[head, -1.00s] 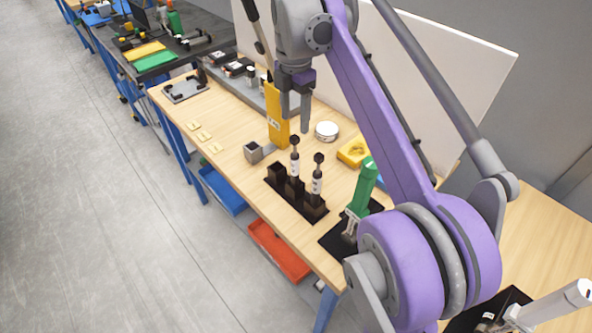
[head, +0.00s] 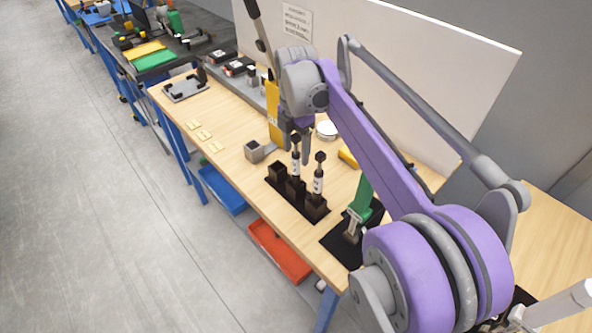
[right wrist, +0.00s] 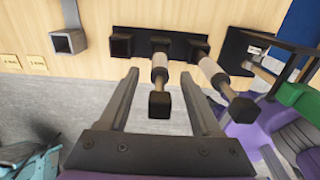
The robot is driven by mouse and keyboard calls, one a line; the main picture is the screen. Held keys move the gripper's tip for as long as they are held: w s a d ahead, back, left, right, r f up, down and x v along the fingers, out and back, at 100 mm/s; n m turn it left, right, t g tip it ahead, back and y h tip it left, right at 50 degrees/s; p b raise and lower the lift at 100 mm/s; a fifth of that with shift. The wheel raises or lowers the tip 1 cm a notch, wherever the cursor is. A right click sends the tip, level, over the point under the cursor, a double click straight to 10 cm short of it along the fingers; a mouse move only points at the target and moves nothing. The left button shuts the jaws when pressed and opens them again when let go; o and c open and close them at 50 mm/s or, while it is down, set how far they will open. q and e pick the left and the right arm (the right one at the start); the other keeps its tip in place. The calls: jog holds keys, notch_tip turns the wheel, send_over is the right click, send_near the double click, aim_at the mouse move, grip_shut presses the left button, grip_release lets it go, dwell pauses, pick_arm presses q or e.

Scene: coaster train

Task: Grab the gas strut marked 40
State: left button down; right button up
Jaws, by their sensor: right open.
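Two gas struts stand upright in a black holder (head: 307,207) on the wooden bench. The left strut (head: 296,163) and the right strut (head: 318,182) have black ends and pale labelled bodies; I cannot read the numbers. The holder's leftmost socket (right wrist: 120,45) is empty. My right gripper (head: 296,148) is open at the top of the left strut. In the right wrist view, that strut (right wrist: 159,72) stands between the two open fingers, with no clear contact. The right strut (right wrist: 213,75) is outside the right finger. My left gripper is not in view.
A green-handled clamp (head: 362,197) stands right of the holder. A grey square tube piece (head: 254,151) lies to its left, and a yellow upright block (head: 272,105) and white round tin (head: 327,130) are behind. A white panel (head: 440,80) backs the bench.

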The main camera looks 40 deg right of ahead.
grip_shut()
dwell(1.4)
